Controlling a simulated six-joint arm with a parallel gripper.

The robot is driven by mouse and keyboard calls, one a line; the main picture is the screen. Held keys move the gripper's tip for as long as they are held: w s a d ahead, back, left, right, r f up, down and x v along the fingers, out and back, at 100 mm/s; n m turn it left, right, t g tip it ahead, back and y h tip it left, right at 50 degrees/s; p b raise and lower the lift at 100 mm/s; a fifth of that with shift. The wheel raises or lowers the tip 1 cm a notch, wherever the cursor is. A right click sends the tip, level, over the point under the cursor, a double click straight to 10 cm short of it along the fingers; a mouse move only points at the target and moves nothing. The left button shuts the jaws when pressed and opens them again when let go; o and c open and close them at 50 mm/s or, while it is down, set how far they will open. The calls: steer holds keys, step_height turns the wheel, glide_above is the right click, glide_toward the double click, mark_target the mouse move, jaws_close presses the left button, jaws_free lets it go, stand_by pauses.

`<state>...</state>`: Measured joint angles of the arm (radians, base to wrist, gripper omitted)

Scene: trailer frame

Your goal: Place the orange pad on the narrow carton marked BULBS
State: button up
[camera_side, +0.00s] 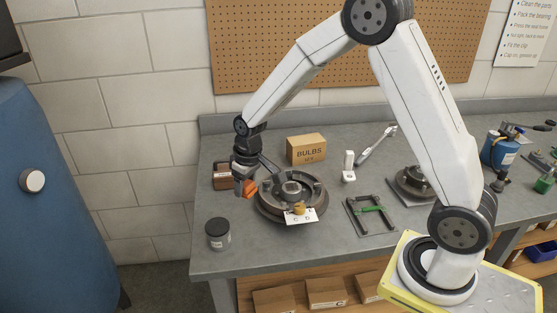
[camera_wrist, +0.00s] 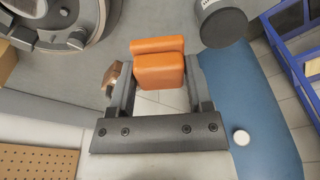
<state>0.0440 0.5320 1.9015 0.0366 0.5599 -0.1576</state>
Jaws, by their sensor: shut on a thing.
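The orange pad (camera_wrist: 160,68) is held between the two fingers of my gripper (camera_wrist: 158,90) in the wrist view. In the side view my gripper (camera_side: 243,182) is shut on the pad (camera_side: 250,188), in the air at the left of the round metal housing. The narrow carton marked BULBS (camera_side: 306,150) stands upright at the back of the bench, to the right of and behind my gripper. Its top looks bare. The wrist view shows a tan box edge (camera_wrist: 6,62) at the far left, probably the carton.
The round metal housing (camera_side: 268,208) lies between my gripper and the bench middle, with a white card (camera_side: 301,215) in front. A dark jar (camera_side: 218,234) stands front left; a brown box (camera_side: 222,176) sits behind my gripper. A white upright part (camera_side: 348,168) is right of the carton.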

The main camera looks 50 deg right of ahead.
steer(key=s+d+r+m, duration=0.2)
steer(key=d+r+m, duration=0.1)
steer(key=d, duration=0.6)
steer(key=s+d+r+m+h, duration=0.1)
steer(key=s+d+r+m, duration=0.1)
steer(key=d, duration=0.8)
steer(key=s+d+r+m, duration=0.3)
steer(key=s+d+m, duration=0.1)
steer(key=d, duration=0.6)
steer(key=shift+s+d+r+m+g, duration=0.25)
steer(key=shift+r+m+g, duration=0.1)
steer(key=shift+m, duration=0.15)
steer(key=shift+w, duration=0.15)
glide_above(309, 144)
steer(key=shift+a+f, duration=0.1)
steer(key=shift+f, duration=4.55)
